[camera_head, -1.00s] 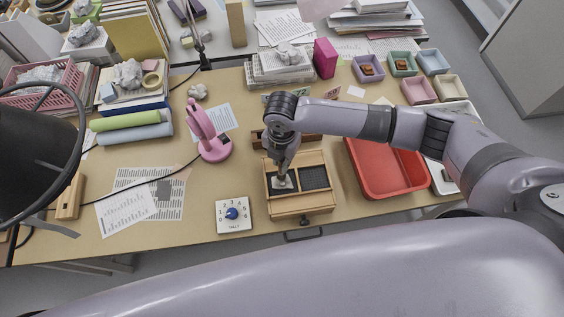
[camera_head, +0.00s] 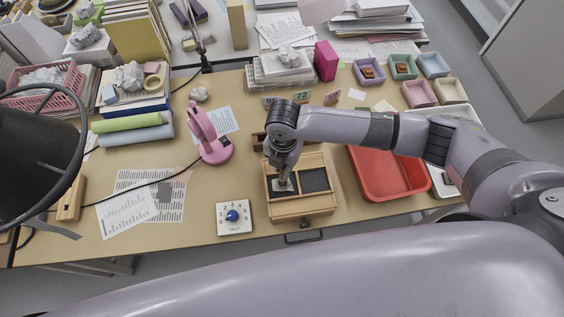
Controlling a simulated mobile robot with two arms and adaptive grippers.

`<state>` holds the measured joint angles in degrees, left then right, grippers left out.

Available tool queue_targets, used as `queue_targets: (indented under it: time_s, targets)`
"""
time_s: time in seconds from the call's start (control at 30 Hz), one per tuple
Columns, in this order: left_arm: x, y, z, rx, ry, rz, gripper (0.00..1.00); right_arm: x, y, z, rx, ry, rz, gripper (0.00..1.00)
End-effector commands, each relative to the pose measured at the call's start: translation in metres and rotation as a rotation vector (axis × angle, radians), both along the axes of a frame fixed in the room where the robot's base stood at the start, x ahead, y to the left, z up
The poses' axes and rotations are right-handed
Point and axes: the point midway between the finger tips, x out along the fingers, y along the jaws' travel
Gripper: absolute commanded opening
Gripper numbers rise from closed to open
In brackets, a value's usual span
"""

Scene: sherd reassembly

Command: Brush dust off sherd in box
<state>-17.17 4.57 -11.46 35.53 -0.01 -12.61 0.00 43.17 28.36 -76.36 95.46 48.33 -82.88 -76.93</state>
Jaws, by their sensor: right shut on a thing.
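A wooden box (camera_head: 303,205) stands near the front edge of the desk. It has two dark compartments; the right one holds a dark grid (camera_head: 314,180). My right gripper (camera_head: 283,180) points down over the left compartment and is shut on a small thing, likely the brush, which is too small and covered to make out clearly. A pale patch under the gripper in the left compartment may be the sherd; it is mostly hidden. My left gripper is not in view.
A red tray (camera_head: 383,192) lies right of the box. A white dial marked with numbers (camera_head: 234,217) lies left of it, and a pink stand (camera_head: 212,140) is behind that. Small coloured trays (camera_head: 419,93) sit at the back right. A dark lamp shade fills the left edge.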

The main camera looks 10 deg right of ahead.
Motion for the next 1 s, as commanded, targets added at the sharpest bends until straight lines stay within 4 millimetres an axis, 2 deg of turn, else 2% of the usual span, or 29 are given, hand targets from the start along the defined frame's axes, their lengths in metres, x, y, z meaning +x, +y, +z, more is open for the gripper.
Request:
queue_targets:
  time_s: [0.13,0.43,0.8,1.0]
  targets:
    - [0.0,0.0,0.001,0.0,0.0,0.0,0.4,-0.004,0.0,0.0,-0.001,0.001,0.0,0.0]
    - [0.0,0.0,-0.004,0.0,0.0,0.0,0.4,0.013,-0.001,-0.001,0.001,-0.001,-0.001,0.0]
    - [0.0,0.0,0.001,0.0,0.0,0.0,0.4,-0.005,0.0,-0.002,0.0,0.003,0.0,0.0]
    - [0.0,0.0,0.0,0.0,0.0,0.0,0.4,0.004,-0.001,-0.001,-0.001,-0.001,-0.001,0.0]
